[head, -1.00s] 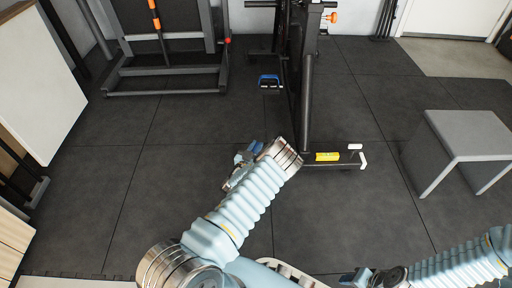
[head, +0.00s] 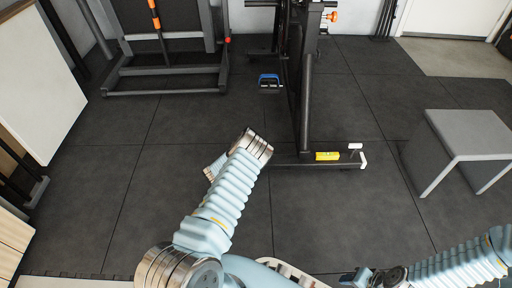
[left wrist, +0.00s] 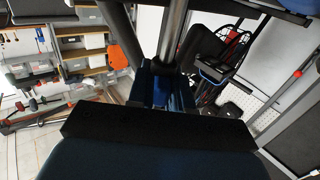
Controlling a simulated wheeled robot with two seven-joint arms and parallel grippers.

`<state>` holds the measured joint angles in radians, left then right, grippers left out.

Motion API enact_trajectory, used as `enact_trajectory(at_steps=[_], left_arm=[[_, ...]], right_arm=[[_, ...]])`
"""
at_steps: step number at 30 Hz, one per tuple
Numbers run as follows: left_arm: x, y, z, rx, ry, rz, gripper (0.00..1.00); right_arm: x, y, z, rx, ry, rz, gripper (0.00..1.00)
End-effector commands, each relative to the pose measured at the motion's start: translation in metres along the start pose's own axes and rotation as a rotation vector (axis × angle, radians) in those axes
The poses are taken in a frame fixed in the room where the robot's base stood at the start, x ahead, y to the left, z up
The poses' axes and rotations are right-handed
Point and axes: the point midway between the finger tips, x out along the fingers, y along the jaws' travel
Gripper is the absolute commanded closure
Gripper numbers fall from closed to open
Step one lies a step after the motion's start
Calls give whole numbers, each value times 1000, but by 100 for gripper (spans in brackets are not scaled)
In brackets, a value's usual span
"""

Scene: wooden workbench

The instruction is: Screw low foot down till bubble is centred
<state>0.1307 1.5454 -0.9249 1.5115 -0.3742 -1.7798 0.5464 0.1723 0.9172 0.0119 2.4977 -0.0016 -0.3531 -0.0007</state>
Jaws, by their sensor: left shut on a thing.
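A yellow spirit level (head: 327,156) lies on the dark floor bar (head: 290,163) of the exercise bike. Its bubble is too small to read. At the bar's right end are a white end cap (head: 364,161) and a white knob-topped foot (head: 355,146). My left arm covers the bar's left end, so the foot there is hidden. My left gripper is hidden in the head view; in the left wrist view its blue fingers (left wrist: 160,92) are shut on the foot, which is barely visible. My right gripper (head: 356,278) is at the bottom edge, far from the bar; its jaw opening is unclear.
The bike's dark upright post (head: 306,100) rises behind the bar, with a blue-edged pedal (head: 269,81) beside it. A grey bench (head: 470,135) stands at the right. A rack (head: 165,80) stands at the back left. The dark floor mats between are clear.

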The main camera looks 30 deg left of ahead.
Motion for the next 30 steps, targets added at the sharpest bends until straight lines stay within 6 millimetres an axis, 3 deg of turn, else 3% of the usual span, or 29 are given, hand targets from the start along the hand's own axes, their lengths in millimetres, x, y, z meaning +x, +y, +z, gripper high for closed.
enact_trajectory(at_steps=[7, 8, 11, 22, 26, 30], left_arm=[[-2, 0, 3, -2, -7, -3, 100], [-2, 0, 3, -2, -7, -3, 76], [-1, 0, 2, -2, -6, -3, 60], [-6, -1, 0, -1, -3, -4, 60], [-27, -1, -1, -3, -4, -6, 60], [-62, -1, -2, -2, -5, -9, 60]], right_arm=[[0, 0, 0, 0, 0, 0, 60], [0, 0, 0, 0, 0, 0, 60], [0, 0, 0, 0, 0, 0, 60], [-2, -1, 0, 0, 0, 0, 60], [-8, -3, 0, 0, -1, 0, 60], [-15, -6, 0, -1, -3, 0, 60]])
